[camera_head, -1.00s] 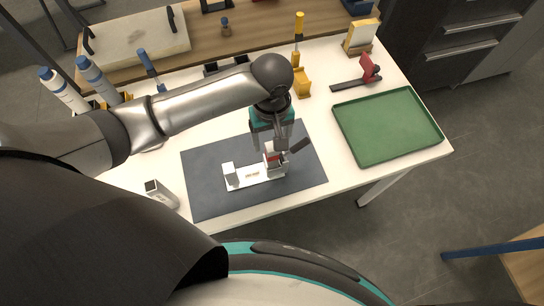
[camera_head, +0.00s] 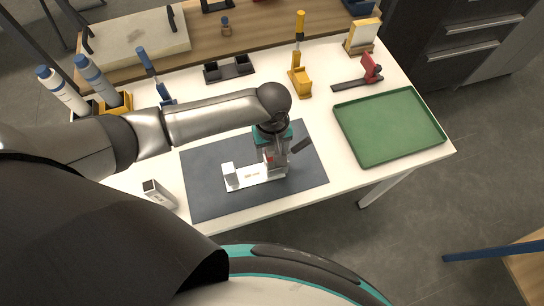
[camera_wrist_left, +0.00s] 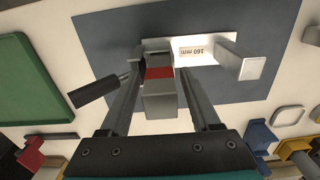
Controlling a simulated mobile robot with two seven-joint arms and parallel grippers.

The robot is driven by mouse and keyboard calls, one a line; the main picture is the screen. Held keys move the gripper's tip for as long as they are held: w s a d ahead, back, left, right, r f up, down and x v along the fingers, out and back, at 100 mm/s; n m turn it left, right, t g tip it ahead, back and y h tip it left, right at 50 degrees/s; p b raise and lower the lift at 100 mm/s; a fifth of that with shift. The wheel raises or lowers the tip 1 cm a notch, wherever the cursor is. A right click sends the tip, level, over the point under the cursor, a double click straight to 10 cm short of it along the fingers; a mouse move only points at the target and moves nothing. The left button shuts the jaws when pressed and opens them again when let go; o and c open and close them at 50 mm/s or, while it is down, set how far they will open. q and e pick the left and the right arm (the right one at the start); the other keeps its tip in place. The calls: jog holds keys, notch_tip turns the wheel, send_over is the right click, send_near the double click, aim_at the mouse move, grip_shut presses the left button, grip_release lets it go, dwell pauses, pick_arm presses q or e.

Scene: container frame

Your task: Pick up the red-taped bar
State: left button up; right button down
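The red-taped bar (camera_wrist_left: 160,90) is a grey block with a red band, seen in the left wrist view. It stands at one end of a white plate (camera_wrist_left: 222,42) marked "160 mm". At the plate's other end is a pale upright block (camera_wrist_left: 250,66). In the head view the plate (camera_head: 256,177) lies on the dark mat, and the bar is mostly hidden by my gripper. My left gripper (camera_wrist_left: 163,68) has its fingers on either side of the bar, apart, with narrow gaps visible. It points down over the bar in the head view (camera_head: 272,168). My right gripper is not in view.
A black-handled tool (camera_head: 301,145) lies close beside my left gripper. A green tray (camera_head: 388,155) is at the right. A small grey box (camera_head: 160,194) stands left of the dark mat (camera_head: 210,193). Yellow and blue tools and holders line the table's back.

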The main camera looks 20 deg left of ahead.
pick_arm(q)
grip_shut()
dwell(0.6)
